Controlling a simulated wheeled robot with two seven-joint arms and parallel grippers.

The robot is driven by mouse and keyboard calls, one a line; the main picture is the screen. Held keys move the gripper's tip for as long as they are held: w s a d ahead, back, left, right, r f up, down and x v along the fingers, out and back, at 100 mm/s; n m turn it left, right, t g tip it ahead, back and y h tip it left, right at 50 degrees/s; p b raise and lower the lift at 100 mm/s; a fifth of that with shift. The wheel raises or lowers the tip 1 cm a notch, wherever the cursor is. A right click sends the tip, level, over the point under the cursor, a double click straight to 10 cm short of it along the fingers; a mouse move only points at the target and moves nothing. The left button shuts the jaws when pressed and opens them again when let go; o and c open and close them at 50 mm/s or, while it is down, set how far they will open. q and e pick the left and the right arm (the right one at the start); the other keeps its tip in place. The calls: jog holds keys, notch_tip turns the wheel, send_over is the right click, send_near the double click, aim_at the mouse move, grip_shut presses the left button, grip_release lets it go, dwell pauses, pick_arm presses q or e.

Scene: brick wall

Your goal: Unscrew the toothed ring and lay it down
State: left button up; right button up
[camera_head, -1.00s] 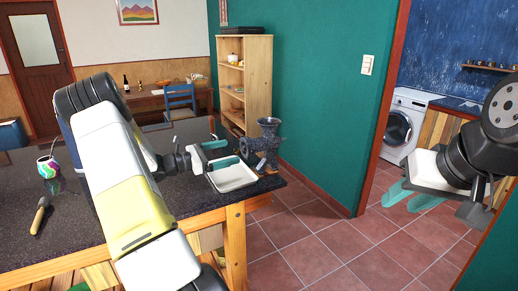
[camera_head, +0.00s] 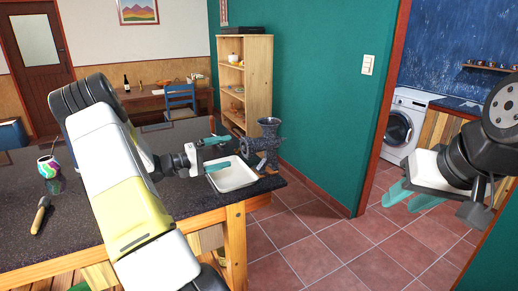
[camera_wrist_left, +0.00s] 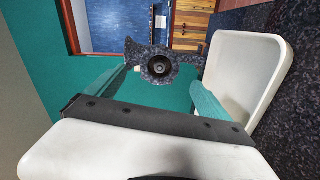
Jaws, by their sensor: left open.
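A dark speckled meat grinder (camera_head: 268,138) stands upright at the right end of the dark counter. Its toothed ring (camera_wrist_left: 160,66) faces the left wrist camera, at the round front opening around a dark centre. In the head view the ring (camera_head: 247,145) is on the grinder's left side, small and hard to make out. My left gripper (camera_head: 222,152) is open and empty, just left of the ring. In the left wrist view its teal fingers (camera_wrist_left: 160,82) lie either side of the ring, apart from it. My right gripper (camera_head: 407,196) is open and empty over the floor.
A white tray (camera_head: 248,184) lies on the counter (camera_head: 110,240) below my left gripper, in front of the grinder. A wooden-handled tool (camera_head: 40,216) and a colourful cup (camera_head: 46,168) are at the far left. A green wall (camera_head: 325,130) rises behind.

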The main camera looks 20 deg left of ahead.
aim_at(242, 148)
pick_arm(q)
jog(key=shift+x, duration=3.5)
jog(key=c, duration=1.5)
jog(key=shift+n, duration=1.2)
jog(key=shift+s, duration=0.1)
jog(key=shift+s+a, duration=0.1)
jog(key=shift+a, duration=0.05)
jog(key=shift+v, duration=1.25)
